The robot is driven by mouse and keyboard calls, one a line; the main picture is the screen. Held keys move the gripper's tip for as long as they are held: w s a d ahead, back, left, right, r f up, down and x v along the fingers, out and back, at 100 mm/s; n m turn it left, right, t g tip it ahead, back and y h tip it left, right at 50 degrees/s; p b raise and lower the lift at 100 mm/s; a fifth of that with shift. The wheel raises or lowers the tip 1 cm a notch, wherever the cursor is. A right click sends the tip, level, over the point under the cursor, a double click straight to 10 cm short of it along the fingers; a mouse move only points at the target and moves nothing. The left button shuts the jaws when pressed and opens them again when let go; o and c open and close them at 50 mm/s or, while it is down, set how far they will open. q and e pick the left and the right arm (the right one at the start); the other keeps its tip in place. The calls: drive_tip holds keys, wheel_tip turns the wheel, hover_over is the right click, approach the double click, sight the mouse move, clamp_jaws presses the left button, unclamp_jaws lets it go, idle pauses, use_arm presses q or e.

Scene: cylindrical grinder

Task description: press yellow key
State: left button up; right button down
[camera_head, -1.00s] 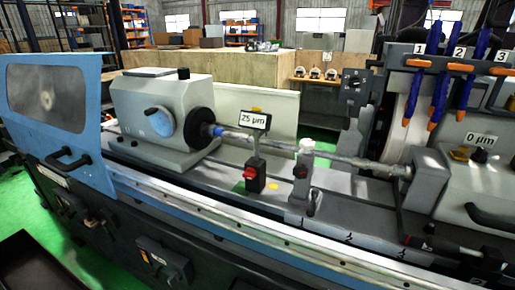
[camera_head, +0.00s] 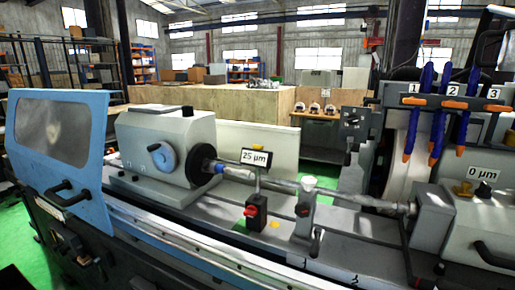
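A small yellow piece (camera_head: 463,189) sits on top of the grey housing at the right, beside the "0 µm" display (camera_head: 482,173). I cannot tell whether it is the yellow key. A flat yellow spot (camera_head: 275,224) shows on the machine bed, right of the black block with a red knob (camera_head: 251,212). Neither of my grippers is in view.
The grinder's grey headstock (camera_head: 165,145) and blue door panel (camera_head: 60,140) stand at the left. A long shaft (camera_head: 330,195) runs to the right. Blue hoses with orange nozzles (camera_head: 412,110) hang at the right. A "25 µm" display (camera_head: 256,158) stands mid-bed.

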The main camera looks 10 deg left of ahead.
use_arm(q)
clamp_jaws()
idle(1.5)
